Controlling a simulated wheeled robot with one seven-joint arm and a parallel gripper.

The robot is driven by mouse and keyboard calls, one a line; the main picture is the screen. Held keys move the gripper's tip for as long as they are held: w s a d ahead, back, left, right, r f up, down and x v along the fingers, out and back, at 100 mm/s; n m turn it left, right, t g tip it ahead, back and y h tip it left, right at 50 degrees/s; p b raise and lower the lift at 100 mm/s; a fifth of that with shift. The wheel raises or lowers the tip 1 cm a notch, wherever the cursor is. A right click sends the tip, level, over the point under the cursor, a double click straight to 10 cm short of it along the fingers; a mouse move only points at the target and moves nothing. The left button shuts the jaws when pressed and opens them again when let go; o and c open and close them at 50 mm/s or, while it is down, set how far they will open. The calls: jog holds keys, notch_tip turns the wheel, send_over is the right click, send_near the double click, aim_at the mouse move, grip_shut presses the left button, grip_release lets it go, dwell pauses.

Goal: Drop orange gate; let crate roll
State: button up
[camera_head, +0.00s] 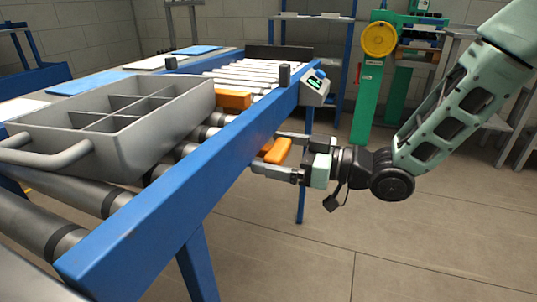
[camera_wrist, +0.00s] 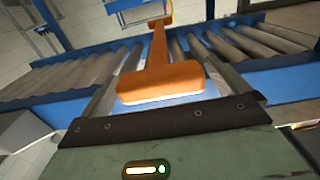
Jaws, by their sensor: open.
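The grey crate (camera_head: 185,120) with several compartments sits on the rollers at the left in the head view. The orange gate (camera_head: 232,99) stands across the rollers right at the crate's far end; I cannot tell if they touch. Its orange handle (camera_head: 277,151) sticks out past the blue side rail. My gripper (camera_head: 266,152) is open, with one finger on each side of the handle and no clear contact. In the wrist view, the handle's wide end (camera_wrist: 160,82) lies between my fingers, and its stem runs away to the rollers.
The blue rail (camera_head: 175,180) runs along the conveyor, close to my fingertips. Bare rollers (camera_head: 258,75) lie beyond the gate. A small display box (camera_head: 314,89) sits on the rail's far end. A green stand (camera_head: 368,100) is behind. The floor at right is clear.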

jog(key=shift+x, duration=1)
